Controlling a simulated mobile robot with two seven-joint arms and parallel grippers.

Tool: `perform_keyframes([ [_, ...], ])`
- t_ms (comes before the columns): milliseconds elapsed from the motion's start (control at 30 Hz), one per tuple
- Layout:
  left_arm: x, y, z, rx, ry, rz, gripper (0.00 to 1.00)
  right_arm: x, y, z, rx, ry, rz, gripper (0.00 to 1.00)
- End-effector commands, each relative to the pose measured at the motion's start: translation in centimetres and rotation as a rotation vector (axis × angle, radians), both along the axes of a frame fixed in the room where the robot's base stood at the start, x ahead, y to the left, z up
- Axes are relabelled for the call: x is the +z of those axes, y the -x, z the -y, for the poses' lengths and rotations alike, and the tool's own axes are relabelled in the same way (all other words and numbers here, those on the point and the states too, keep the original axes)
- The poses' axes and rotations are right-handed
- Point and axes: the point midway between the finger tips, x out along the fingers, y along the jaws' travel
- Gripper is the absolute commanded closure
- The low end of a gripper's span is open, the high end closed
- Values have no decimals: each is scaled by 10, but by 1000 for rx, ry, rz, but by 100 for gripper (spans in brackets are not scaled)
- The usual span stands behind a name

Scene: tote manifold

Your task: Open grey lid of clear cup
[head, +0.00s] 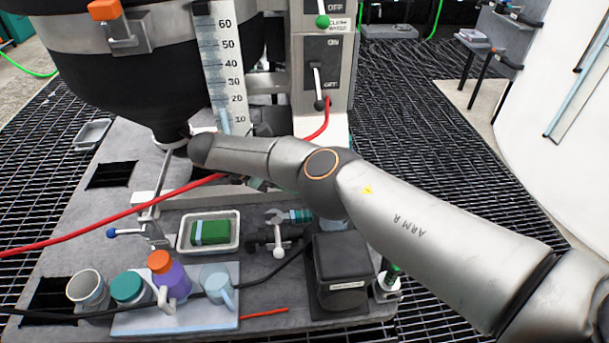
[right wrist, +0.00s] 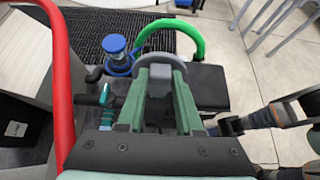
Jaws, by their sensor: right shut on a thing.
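In the head view a clear pale-blue cup (head: 216,281) with a handle stands on the light tray at the front; I cannot make out a grey lid on it. My right arm reaches in from the right across the bench, and its gripper is mostly hidden there. In the right wrist view my right gripper (right wrist: 160,74) has its green fingers shut on a small grey piece (right wrist: 159,83). I cannot tell whether this piece belongs to a lid. A grey arc (right wrist: 158,37) lies just beyond the fingertips. My left gripper is out of view.
An orange-capped purple bottle (head: 168,272), a teal-lidded cup (head: 128,289) and a grey cup (head: 87,288) stand left of the clear cup. A black box (head: 341,272) stands to its right. A red hose (head: 110,215) crosses the bench. A black hopper (head: 150,80) hangs behind.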

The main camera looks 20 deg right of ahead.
Motion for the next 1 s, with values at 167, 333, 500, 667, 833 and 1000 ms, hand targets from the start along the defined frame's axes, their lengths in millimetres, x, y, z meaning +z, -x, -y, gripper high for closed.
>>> perform_keyframes([
  [167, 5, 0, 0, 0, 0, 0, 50, 0, 3, -1, 1, 32, -6, 100],
  [333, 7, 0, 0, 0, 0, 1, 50, -1, 5, -2, 2, 46, -12, 100],
  [500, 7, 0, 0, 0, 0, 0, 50, -1, 5, -2, 1, 51, -13, 100],
  [667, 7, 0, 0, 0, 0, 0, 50, -2, 5, -2, 1, 50, -13, 100],
  [833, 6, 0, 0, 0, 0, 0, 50, -2, 5, -2, 1, 50, -13, 62],
  [1000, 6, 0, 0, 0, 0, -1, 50, -2, 6, -2, 1, 50, -14, 43],
])
